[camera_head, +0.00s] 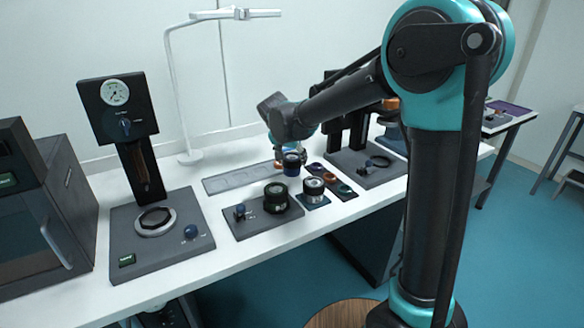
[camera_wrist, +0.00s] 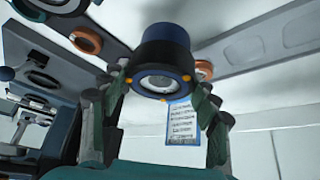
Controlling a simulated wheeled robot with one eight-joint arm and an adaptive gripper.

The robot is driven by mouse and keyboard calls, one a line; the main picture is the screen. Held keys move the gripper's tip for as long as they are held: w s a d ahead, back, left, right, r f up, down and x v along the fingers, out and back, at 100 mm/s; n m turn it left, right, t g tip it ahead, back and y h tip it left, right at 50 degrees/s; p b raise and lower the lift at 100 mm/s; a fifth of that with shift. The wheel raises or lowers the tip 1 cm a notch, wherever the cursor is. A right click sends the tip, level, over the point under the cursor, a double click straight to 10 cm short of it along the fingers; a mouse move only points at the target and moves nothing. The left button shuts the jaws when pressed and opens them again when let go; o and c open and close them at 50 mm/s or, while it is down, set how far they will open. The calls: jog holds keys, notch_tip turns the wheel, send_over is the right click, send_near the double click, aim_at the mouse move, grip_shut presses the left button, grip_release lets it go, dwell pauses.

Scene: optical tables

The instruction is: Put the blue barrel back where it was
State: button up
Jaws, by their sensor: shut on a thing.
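The blue barrel (camera_head: 291,164) is a short dark blue cylinder with a lens-like round end. In the wrist view the blue barrel (camera_wrist: 165,50) is upright between the two fingers of my gripper (camera_wrist: 167,95), its lens face toward the camera. My gripper (camera_head: 286,148) is shut on it and holds it over the table's middle, behind the black-and-green barrel. A grey tray (camera_head: 220,185) with several shallow round recesses lies to its left. Whether the barrel is clear of the surface below is hard to tell in the head view.
A black-and-green barrel (camera_head: 275,198) stands on a grey base with a blue knob. A silver-topped barrel (camera_head: 314,188) stands on a small blue base. A dark strip (camera_head: 345,191) with coloured rings lies right. A gauge stand (camera_head: 120,110) and lamp post (camera_head: 178,90) rise at left.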

aim_at(292, 167)
jog(key=shift+f, duration=1.9)
jog(key=shift+f, duration=0.1)
jog(key=o, duration=1.4)
jog(key=v, duration=1.2)
